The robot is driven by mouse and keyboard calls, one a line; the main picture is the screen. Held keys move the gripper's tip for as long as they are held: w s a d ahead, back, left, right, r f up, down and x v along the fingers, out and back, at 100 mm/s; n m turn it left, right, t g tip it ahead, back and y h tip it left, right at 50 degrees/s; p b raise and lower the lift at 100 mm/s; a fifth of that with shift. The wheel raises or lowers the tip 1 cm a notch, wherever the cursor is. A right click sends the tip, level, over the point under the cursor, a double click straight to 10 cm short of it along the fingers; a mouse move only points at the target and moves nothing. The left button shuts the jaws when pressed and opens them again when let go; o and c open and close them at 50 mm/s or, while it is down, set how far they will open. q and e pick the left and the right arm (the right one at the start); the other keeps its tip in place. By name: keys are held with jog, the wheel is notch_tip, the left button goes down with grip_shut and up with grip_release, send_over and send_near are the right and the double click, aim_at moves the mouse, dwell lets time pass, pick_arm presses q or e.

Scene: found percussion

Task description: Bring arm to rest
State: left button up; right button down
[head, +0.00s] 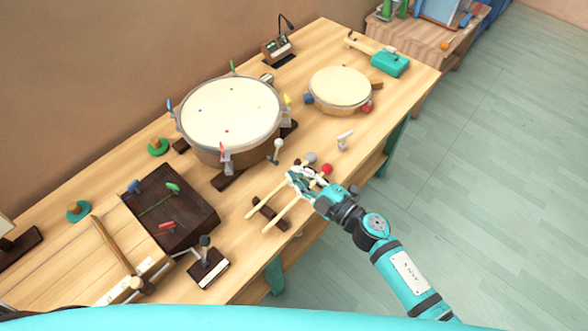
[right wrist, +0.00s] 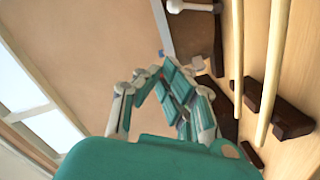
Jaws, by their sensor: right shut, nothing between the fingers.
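My right gripper (head: 300,180) is shut and empty. It is over the workbench (head: 330,140) near its front edge, beside two mallets. In the right wrist view its closed fingers (right wrist: 170,75) show in the middle. The mallets have pale wooden sticks (head: 283,212) resting on a dark wooden block (head: 270,214); one head is grey (head: 311,158) and one is red (head: 327,169). The sticks also show at the right of the right wrist view (right wrist: 271,75). Whether the gripper touches the mallets, I cannot tell. My left gripper is not in view.
A large drum (head: 230,115) stands behind the gripper and a smaller drum (head: 340,88) at the back right. A dark wooden box (head: 190,210) and a small lever stand (head: 208,268) are at the left. The floor (head: 480,150) right of the bench is clear.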

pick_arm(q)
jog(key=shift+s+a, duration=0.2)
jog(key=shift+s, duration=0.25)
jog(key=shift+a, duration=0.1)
